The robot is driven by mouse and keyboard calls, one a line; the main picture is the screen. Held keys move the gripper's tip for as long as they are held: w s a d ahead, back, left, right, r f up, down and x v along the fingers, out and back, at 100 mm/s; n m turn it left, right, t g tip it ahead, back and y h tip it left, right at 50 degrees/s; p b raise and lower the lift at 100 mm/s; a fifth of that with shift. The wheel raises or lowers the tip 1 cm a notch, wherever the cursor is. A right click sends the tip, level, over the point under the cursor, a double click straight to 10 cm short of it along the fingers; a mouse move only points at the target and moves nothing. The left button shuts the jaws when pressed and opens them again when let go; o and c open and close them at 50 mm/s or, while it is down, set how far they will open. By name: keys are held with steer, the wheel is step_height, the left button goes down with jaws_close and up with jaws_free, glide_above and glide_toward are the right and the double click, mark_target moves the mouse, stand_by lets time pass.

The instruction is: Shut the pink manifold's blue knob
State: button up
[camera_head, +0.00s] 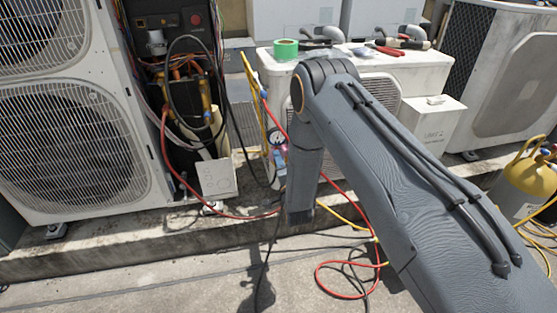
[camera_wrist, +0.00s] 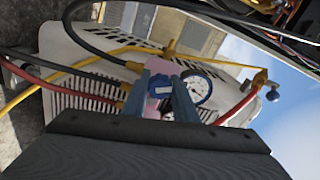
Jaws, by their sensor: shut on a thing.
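In the wrist view, the pink manifold (camera_wrist: 165,69) shows between and behind the fingers. Its blue knob (camera_wrist: 160,84) sits between the two fingertips of my gripper (camera_wrist: 161,92), and the fingers are shut on it. A round white gauge (camera_wrist: 199,89) is just right of the right finger. In the head view, the gauges of the manifold (camera_head: 278,146) show small, left of my arm. The gripper itself is hidden there.
Red (camera_wrist: 240,105) and yellow (camera_wrist: 75,70) hoses run from the manifold. An open condenser (camera_head: 185,95) stands at left in the head view. A white unit (camera_head: 430,75) behind bears green tape (camera_head: 286,48) and tools. Hoses lie on the floor; a yellow cylinder (camera_head: 533,172) is at right.

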steer(key=m+p, duration=0.1)
steer(key=m, duration=0.4)
steer(key=shift+s, duration=0.1)
steer(key=shift+f, duration=0.1)
stand_by(0.3)
steer(key=o, duration=1)
steer(key=shift+o, duration=0.2)
steer(key=p+v, duration=0.1)
steer(key=v, duration=0.6)
steer(key=shift+s, duration=0.35)
